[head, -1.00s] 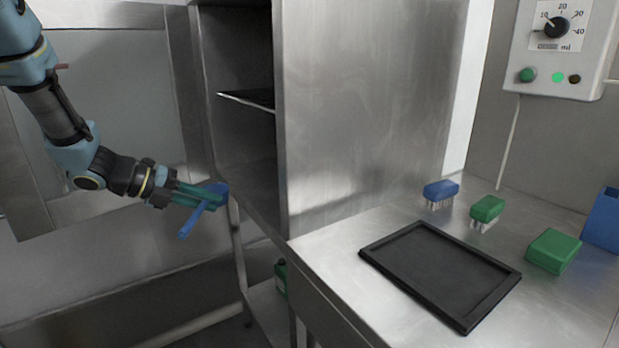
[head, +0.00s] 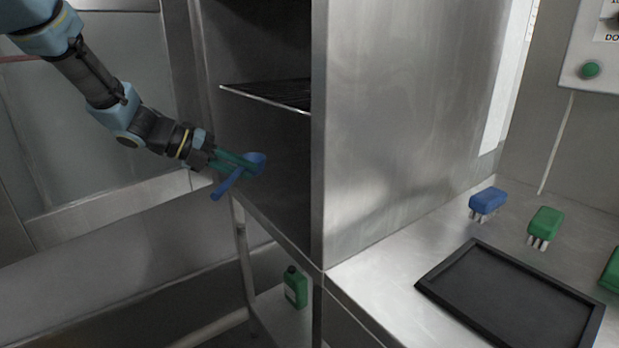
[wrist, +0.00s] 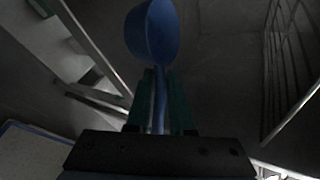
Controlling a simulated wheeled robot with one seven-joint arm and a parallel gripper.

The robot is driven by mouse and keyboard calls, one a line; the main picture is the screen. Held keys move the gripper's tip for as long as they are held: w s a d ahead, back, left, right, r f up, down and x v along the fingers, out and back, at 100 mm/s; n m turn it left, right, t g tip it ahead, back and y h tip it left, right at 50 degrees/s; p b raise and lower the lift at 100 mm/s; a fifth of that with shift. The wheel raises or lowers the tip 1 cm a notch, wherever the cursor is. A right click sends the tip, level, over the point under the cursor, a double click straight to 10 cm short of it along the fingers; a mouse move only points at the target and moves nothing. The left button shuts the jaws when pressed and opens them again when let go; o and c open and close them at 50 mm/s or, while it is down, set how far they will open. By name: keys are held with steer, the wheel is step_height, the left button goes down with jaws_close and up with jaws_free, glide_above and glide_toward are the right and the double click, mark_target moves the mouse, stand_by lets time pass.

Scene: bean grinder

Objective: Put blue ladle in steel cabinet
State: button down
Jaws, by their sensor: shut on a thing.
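The blue ladle (head: 227,186) is held in my gripper (head: 236,161), whose green fingers are shut on it. Its bowl points toward the cabinet and its handle hangs down to the left. In the wrist view the ladle (wrist: 155,35) has its bowl beyond the fingertips of my gripper (wrist: 158,88). The steel cabinet (head: 400,120) stands at the centre with its front open to the left. Its inner shelf (head: 270,94) is above the ladle's height. The ladle is at the cabinet's open front, by the lower compartment; how far it reaches in I cannot tell.
A green bottle (head: 295,288) stands on a low shelf below the cabinet. On the steel counter right of the cabinet are a black tray (head: 437,288), a blue brush (head: 487,202) and a green brush (head: 545,223). The lower compartment looks empty.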

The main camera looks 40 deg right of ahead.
steer(key=p, duration=0.2)
glide_above(304, 191)
steer(key=f, duration=0.2)
steer(key=shift+a+f+b, duration=0.3)
steer(key=shift+b, duration=0.1)
steer(key=shift+d+f, duration=0.2)
steer(key=shift+f, duration=2)
steer(key=c, duration=1.1)
jaws_free()
steer(key=shift+f, duration=0.1)
